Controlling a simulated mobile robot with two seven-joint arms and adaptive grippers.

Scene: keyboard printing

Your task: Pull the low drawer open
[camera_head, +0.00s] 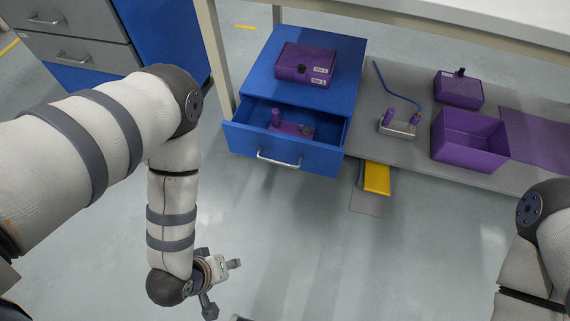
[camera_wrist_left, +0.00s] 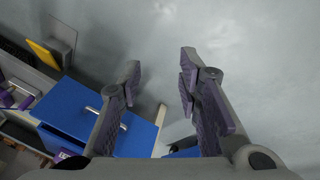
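A blue drawer cabinet (camera_head: 258,84) stands below the table's left end. One drawer (camera_head: 250,140) of it is pulled out, with a metal handle (camera_head: 279,160) on its front and a purple part (camera_head: 290,129) inside. Any drawer below it is hidden from the head view. My left gripper (camera_head: 223,284) is in front of the cabinet, apart from it, with its fingers spread and nothing between them. In the left wrist view the open fingers (camera_wrist_left: 159,66) point past a blue front (camera_wrist_left: 140,137) with a metal handle (camera_wrist_left: 92,110). My right gripper is out of view.
A purple box (camera_head: 305,65) sits on the cabinet. The grey shelf (camera_head: 400,157) at right holds a purple bin (camera_head: 468,142) and other purple parts. A yellow piece (camera_head: 377,178) lies below the shelf edge. A grey and blue cabinet (camera_head: 95,45) stands back left. The floor in front is clear.

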